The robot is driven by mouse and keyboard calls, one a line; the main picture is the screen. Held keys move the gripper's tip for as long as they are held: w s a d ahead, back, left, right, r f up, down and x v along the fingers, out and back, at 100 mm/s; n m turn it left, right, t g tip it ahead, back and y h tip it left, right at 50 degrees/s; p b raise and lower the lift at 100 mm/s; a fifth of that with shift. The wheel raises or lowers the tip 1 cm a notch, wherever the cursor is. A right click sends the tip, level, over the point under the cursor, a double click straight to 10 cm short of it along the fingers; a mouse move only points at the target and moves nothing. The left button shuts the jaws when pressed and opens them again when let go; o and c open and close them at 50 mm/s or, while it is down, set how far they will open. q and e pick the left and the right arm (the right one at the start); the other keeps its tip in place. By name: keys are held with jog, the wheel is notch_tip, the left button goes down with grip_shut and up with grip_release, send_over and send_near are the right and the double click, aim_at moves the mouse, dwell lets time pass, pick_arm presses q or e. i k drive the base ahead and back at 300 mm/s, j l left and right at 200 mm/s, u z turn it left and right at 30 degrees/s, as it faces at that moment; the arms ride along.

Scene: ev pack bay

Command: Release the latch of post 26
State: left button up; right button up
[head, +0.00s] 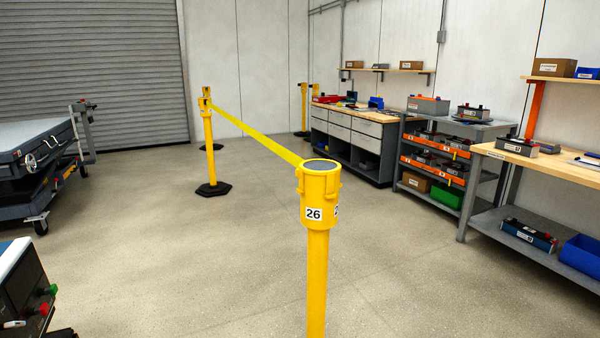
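Post 26 (318,270) is a yellow upright post with a thicker cylindrical head (320,188) and a dark disc on top. A white label reading 26 (314,213) faces me, and part of another label shows at its right side. A yellow belt (258,137) runs taut from the head of post 26 to a second yellow post (208,150) on a black base at the back left. A small yellow lug shows on the side of the head; I cannot tell whether it is the latch. Neither of my grippers is in view.
Open floor (200,270) surrounds post 26. A wheeled lift table (40,150) stands at left, and a dark cabinet (25,290) at lower left. Workbenches (540,165) and a shelf cart (440,150) line the right. More yellow posts (304,105) stand at the back.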

aim_at(320, 184)
jog(key=i+j+z, duration=0.25)
jog(key=j, duration=0.35)
jog(key=i+j+z, duration=0.3)
jog(key=j, duration=0.35)
jog(key=i+j+z, duration=0.15)
jog(key=j, duration=0.15)
